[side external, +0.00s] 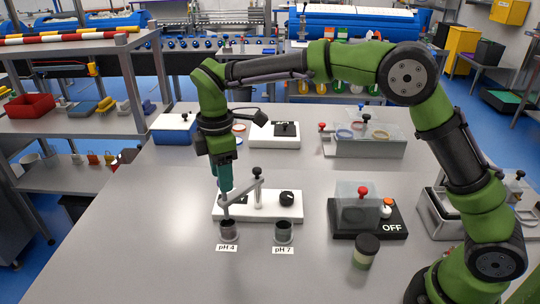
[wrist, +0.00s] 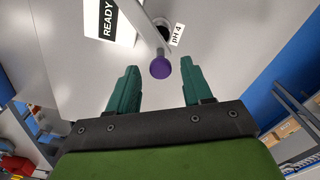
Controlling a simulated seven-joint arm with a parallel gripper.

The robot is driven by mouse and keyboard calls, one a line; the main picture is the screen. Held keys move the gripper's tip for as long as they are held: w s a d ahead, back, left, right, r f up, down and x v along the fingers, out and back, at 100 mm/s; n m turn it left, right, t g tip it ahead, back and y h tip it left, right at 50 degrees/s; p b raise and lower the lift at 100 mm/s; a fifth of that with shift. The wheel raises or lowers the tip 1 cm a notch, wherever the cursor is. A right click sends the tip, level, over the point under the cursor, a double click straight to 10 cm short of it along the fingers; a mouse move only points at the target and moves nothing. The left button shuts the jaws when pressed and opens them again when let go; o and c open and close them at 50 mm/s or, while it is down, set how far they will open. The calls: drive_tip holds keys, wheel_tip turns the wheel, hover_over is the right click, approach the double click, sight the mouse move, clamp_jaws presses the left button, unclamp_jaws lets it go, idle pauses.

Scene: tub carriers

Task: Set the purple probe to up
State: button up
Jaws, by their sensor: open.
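The purple probe (wrist: 160,68) shows its round purple top in the wrist view, between the fingertips of my gripper (wrist: 159,74) with a gap on both sides. In the side view my gripper (side external: 225,184) points down over the outer end of the probe's grey swing arm (side external: 243,194). The fingers hide the purple top there. The arm slopes down from a post with a black knob to the pH 4 cup (side external: 228,232), and the probe's lower end appears to be in that cup. My gripper is open and empty.
The pH 7 cup (side external: 283,232) stands right of the pH 4 cup. A clear-covered box marked OFF (side external: 391,228) and a jar (side external: 366,250) stand further right. The table's left front is clear.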

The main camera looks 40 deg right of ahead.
wheel_tip(320, 180, up, 16)
drive_tip(key=shift+r, duration=0.25)
idle(0.3)
drive_tip(key=s+d+f+m+t+y, duration=0.1)
drive_tip(key=s+d+f+m+t, duration=0.2)
drive_tip(key=s+d+m, duration=0.5)
drive_tip(key=s+d+f+m+t+y, duration=0.1)
drive_tip(key=s+d+f+m+t, duration=0.3)
drive_tip(key=s, duration=1.1)
drive_tip(key=d+f+m, duration=0.2)
drive_tip(key=d+m, duration=0.2)
drive_tip(key=m, duration=0.2)
drive_tip(key=shift+m, duration=0.3)
